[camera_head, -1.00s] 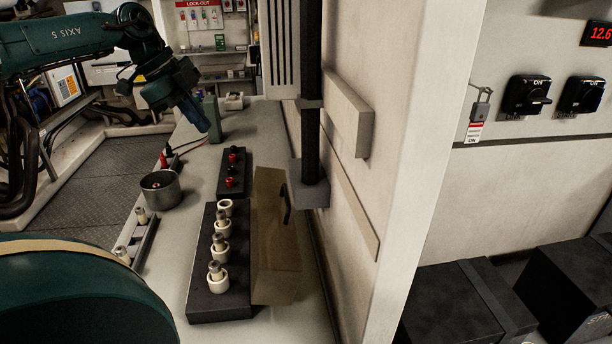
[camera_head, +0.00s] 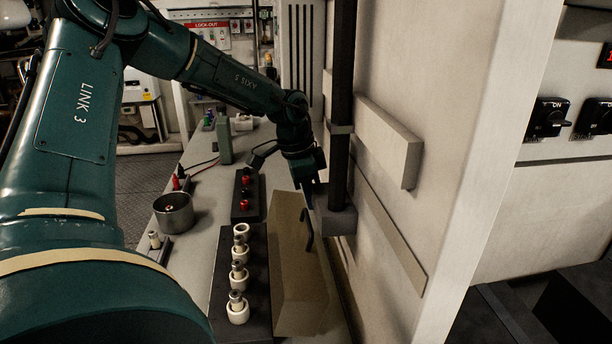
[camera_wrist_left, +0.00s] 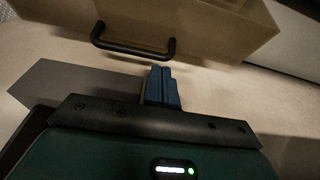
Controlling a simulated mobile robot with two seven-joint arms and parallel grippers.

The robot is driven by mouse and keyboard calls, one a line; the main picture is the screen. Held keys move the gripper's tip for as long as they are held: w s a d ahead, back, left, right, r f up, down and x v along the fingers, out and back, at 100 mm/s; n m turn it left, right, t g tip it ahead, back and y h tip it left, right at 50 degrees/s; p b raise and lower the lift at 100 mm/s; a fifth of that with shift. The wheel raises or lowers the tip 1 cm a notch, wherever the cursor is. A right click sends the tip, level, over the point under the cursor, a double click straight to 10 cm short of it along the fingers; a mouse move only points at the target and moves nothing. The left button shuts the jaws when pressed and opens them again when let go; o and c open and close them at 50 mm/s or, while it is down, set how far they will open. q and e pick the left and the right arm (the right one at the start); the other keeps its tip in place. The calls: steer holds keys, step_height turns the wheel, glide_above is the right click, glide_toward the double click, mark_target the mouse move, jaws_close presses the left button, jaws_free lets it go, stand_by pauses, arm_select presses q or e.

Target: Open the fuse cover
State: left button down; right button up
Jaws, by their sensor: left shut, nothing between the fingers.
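The fuse cover (camera_head: 298,290) is a tan, box-like cover standing along the right side of the dark fuse block (camera_head: 228,320). Its black bar handle (camera_head: 309,232) is on its side toward the wall. The fuses (camera_head: 238,278) on the block show uncovered. My left gripper (camera_head: 307,196) is at the far end of the cover, just above and behind the handle. In the left wrist view its blue fingers (camera_wrist_left: 163,84) are shut and empty, a little short of the handle (camera_wrist_left: 134,48), with a gap between. The cover (camera_wrist_left: 180,22) also fills the top there. My right gripper is out of view.
A grey block on a dark post (camera_head: 335,219) stands close to the right of my left gripper, by the wall panel. Red and black terminals (camera_head: 245,190) sit behind the fuses. A metal pot (camera_head: 174,212) stands at the left of the bench.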

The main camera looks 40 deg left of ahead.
arm_select(q)
steer(key=shift+x, duration=1.05)
